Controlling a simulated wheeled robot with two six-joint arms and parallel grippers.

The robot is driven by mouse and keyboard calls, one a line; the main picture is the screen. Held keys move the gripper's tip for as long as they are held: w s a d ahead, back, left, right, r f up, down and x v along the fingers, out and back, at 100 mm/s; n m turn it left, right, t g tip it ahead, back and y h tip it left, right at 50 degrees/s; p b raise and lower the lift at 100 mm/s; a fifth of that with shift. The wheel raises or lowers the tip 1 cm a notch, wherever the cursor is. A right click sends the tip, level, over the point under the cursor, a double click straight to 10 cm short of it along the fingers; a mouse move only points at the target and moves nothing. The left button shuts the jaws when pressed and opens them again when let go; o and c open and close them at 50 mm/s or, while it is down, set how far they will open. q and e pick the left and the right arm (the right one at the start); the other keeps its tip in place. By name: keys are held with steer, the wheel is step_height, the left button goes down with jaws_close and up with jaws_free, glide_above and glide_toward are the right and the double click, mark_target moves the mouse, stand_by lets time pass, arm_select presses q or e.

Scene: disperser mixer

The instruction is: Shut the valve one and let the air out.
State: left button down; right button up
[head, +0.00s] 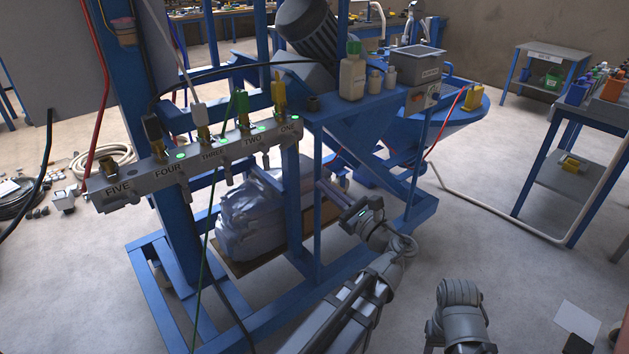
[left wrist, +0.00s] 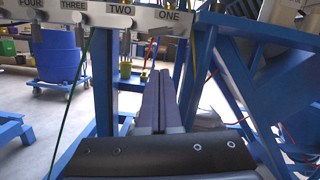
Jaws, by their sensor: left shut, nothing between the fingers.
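The grey valve manifold (head: 200,153) is fixed to a blue frame and bears the labels FIVE to ONE. Valve one (head: 279,102) is at its right end, with a yellow-topped fitting above the label ONE and a lit green light. In the left wrist view the ONE end of the manifold (left wrist: 190,24) is at the top. My left gripper (head: 350,214) is shut and empty, below and right of valve one, apart from it. Its fingers (left wrist: 160,75) point forward under the manifold in the left wrist view. My right arm shows at bottom right; its gripper is out of view.
Blue frame posts (head: 293,200) stand beside the left gripper. A wrapped grey bundle (head: 250,215) lies in the frame's base. Bottles (head: 352,75) stand on the blue shelf above. A green hose (head: 205,250) hangs from the manifold. The floor at right is mostly clear.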

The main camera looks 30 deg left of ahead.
arm_select(q)
steer(key=shift+v, duration=0.9)
